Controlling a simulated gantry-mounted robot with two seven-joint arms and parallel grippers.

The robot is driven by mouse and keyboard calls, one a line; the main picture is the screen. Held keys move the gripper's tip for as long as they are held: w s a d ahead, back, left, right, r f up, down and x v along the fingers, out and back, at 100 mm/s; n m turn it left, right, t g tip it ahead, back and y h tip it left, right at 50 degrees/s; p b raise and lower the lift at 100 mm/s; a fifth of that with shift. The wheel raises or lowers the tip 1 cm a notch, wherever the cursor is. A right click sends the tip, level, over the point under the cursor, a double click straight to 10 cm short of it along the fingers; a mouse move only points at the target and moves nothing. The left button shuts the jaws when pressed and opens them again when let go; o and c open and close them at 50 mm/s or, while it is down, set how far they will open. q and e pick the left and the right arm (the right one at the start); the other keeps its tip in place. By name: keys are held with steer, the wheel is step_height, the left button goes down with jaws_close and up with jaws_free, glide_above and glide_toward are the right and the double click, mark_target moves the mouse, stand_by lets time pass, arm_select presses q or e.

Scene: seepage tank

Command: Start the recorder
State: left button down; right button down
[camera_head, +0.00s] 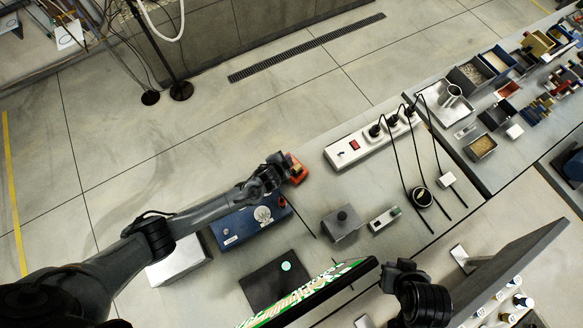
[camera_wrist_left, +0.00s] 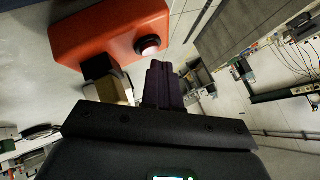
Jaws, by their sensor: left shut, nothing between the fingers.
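An orange box (camera_head: 296,168) sits near the far edge of the bench, partly behind my left gripper in the head view. In the left wrist view the orange box (camera_wrist_left: 100,35) is close and carries a round, pale-centred button (camera_wrist_left: 148,45). My left gripper (camera_head: 277,166) is shut and empty beside it. Its dark fingertips (camera_wrist_left: 161,66) appear just below the button in the wrist view; I cannot tell whether they touch. A blue instrument box (camera_head: 250,222) with a round dial stands under my left forearm. Nothing is clearly marked as the recorder. My right gripper (camera_head: 400,272) is near the monitor, its fingers unclear.
A white power strip (camera_head: 368,142) with black plugs and cables lies right of the orange box. A grey block with a knob (camera_head: 342,222) and a small device (camera_head: 384,219) stand mid-bench. A lit screen (camera_head: 315,292) and dark monitor (camera_head: 510,270) rise at the front.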

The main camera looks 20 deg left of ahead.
arm_select(q)
steer(key=shift+f+b, duration=0.3)
steer(key=shift+f, duration=0.15)
stand_by(0.6)
steer(key=shift+r, duration=0.15)
steer(key=shift+r+p, duration=0.7)
steer(key=shift+p, duration=0.15)
step_height(320, 180, up, 6)
steer(key=p, duration=0.5)
steer(key=shift+p, duration=0.35)
